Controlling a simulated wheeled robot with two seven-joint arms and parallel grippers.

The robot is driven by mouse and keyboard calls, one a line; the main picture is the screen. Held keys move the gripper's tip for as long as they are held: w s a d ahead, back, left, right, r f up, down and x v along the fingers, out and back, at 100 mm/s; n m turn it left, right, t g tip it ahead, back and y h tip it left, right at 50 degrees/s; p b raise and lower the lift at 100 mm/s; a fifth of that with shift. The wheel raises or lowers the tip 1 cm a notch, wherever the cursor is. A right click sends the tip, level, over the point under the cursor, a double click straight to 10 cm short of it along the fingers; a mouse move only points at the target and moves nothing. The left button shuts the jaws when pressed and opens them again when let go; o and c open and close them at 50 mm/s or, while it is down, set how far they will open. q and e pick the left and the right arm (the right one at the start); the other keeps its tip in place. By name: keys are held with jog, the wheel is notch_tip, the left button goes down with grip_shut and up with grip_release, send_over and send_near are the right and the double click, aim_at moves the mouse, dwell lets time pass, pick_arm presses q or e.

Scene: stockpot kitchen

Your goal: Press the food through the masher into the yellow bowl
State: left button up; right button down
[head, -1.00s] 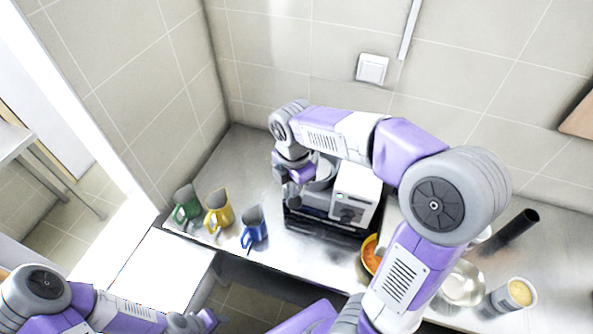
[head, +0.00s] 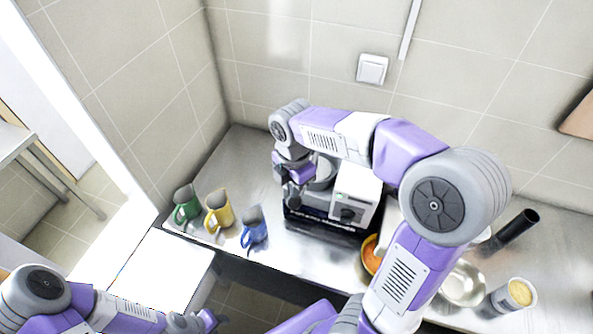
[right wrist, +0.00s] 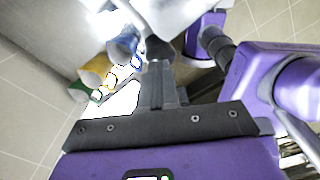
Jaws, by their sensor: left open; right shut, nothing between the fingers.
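A boxy black and silver appliance (head: 345,205) with a rounded metal part stands on the counter; it may be the masher, but I cannot tell. A yellow-orange bowl (head: 368,262) with orange food in it sits to its right, partly hidden behind my right arm. My right gripper (head: 291,203) is at the appliance's left front side, pointing down, shut and empty. In the right wrist view its fingers (right wrist: 161,88) are together near a dark rounded part; contact is unclear. My left gripper (head: 208,320) is open and low at the bottom edge, away from the counter objects.
Green (head: 187,203), yellow (head: 218,210) and blue (head: 254,226) mugs stand left of the appliance. A metal bowl (head: 463,286), a black cylinder (head: 516,230) and a container of yellowish food (head: 511,298) are at the right. My right arm spans the middle of the counter.

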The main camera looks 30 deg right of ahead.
jog(key=shift+f, duration=0.2)
dwell(0.6)
jog(key=shift+f+b, duration=0.9)
jog(key=shift+f, duration=0.1)
jog(key=shift+s+f, duration=0.15)
dwell(1.7)
jog(key=shift+r+p, duration=0.85)
jog(key=shift+r, duration=0.1)
notch_tip(320, 180, up, 5)
jog(key=p, duration=0.4)
jog(key=shift+f, duration=0.1)
jog(key=shift+f, duration=0.1)
